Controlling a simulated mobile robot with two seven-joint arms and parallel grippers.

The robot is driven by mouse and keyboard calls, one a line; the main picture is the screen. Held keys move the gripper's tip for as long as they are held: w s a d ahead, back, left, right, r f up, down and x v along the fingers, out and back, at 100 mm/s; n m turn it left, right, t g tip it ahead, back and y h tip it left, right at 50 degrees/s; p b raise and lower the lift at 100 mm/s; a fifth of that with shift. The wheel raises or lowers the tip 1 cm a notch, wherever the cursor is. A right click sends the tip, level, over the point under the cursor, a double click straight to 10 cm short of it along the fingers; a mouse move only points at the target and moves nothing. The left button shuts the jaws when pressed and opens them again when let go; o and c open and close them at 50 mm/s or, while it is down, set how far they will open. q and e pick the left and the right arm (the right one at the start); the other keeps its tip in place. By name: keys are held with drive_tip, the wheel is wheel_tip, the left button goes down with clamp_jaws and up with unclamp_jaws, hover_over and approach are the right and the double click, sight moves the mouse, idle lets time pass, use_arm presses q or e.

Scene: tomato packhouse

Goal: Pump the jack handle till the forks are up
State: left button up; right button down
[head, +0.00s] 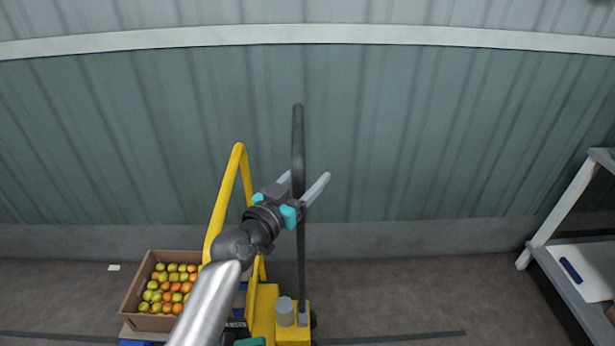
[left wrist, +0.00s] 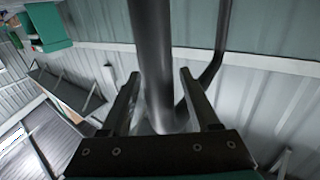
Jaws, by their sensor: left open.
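The dark jack handle (head: 298,140) stands upright in front of the wall, with a long loop at its top and a thin shaft running down to the yellow jack (head: 263,310). My left gripper (head: 306,178) is open, its fingers on either side of the handle near the lower part of the loop. In the left wrist view, a thick dark bar of the handle (left wrist: 153,50) passes between the open fingers (left wrist: 159,75). I cannot tell whether they touch it. The forks are not visible. My right gripper is not in view.
A yellow hoop frame (head: 218,210) rises beside my left arm. A shelf rack (head: 556,212) stands at the right. The floor (head: 420,280) between jack and rack is clear.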

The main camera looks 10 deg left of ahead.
use_arm(q)
drive_tip(key=shift+c, duration=0.4)
clamp_jaws()
idle(0.9)
